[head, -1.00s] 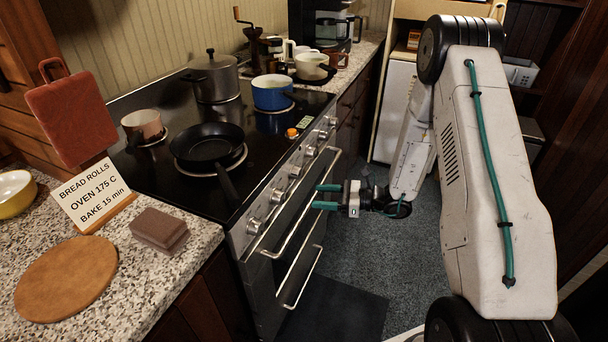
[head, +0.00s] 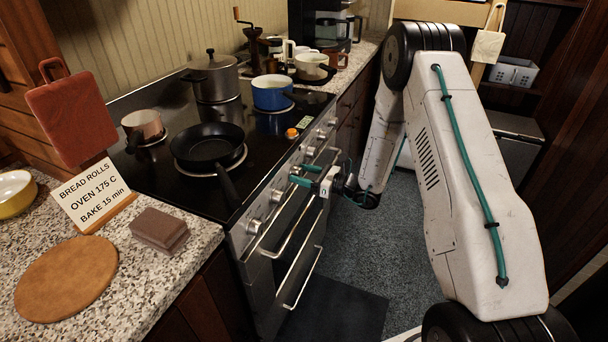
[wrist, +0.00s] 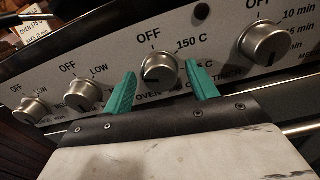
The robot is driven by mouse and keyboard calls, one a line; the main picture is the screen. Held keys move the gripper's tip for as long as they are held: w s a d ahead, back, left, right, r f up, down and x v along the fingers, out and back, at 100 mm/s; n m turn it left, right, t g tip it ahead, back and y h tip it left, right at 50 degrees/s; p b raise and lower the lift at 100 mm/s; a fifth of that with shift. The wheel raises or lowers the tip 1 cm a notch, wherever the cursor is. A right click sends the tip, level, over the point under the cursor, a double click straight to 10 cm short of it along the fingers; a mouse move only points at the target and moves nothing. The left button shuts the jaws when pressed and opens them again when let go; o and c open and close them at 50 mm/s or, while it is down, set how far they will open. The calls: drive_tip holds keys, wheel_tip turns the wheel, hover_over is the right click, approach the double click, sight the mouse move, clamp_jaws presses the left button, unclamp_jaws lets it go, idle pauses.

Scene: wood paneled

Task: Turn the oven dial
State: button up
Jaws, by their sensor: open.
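The oven dial (wrist: 160,67) is a round silver knob on the stove's front panel. In the wrist view, "OFF" is printed above it, "150 C" to its upper right and "OVEN" below it. My gripper (wrist: 161,72) is open, with one teal finger on each side of this dial; I cannot tell whether they touch it. In the head view my gripper (head: 297,175) is at the front panel, by the middle of the row of knobs. A sign (head: 93,195) on the counter reads "BREAD ROLLS OVEN 175 C BAKE 15 min".
A neighbouring knob (wrist: 82,95) is on the left and a timer knob (wrist: 263,43) marked in minutes is on the right. The oven handle (head: 290,232) runs below the panel. A black pan (head: 208,147) has its handle near the front edge. Floor ahead is clear.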

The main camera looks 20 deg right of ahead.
drive_tip(key=c, duration=1)
drive_tip(key=shift+n, duration=0.4)
drive_tip(key=n, duration=1)
drive_tip(key=shift+s, duration=0.1)
drive_tip(key=n, duration=0.5)
drive_tip(key=shift+a+f, duration=0.1)
drive_tip(key=shift+f, duration=0.05)
drive_tip(key=n, duration=0.6)
drive_tip(key=shift+f, duration=0.1)
